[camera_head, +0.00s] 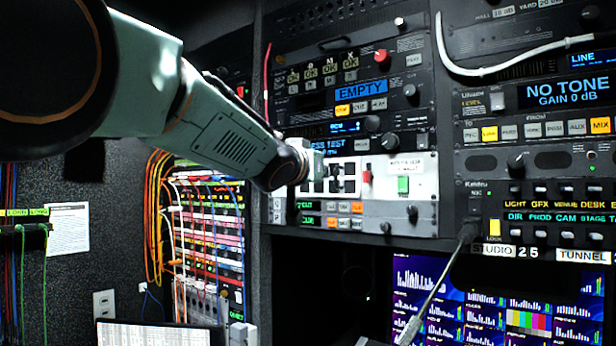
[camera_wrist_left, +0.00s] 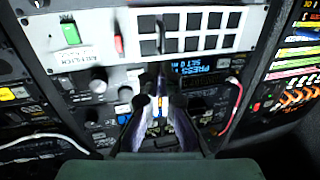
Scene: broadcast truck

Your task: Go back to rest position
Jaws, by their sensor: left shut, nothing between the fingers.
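My left arm comes in from the upper left in the head view. Its gripper (camera_head: 303,165) is in front of the white button panel (camera_head: 420,205), largely hidden by my own wrist. In the left wrist view the two fingers of my left gripper (camera_wrist_left: 160,100) point toward the rack, shut and empty. The white panel (camera_wrist_left: 93,52) with its dark square buttons lies across the top of that view. Whether the fingertips touch the rack cannot be told. My right gripper is in neither view.
Orange and white patch cables (camera_head: 158,220) hang at the left of the rack. A white cable (camera_head: 485,71) loops at the upper right. A thin grey rod (camera_head: 428,300) slants before the lit monitor (camera_head: 480,305). A red switch (camera_head: 381,56) and a green button (camera_head: 403,184) stick out.

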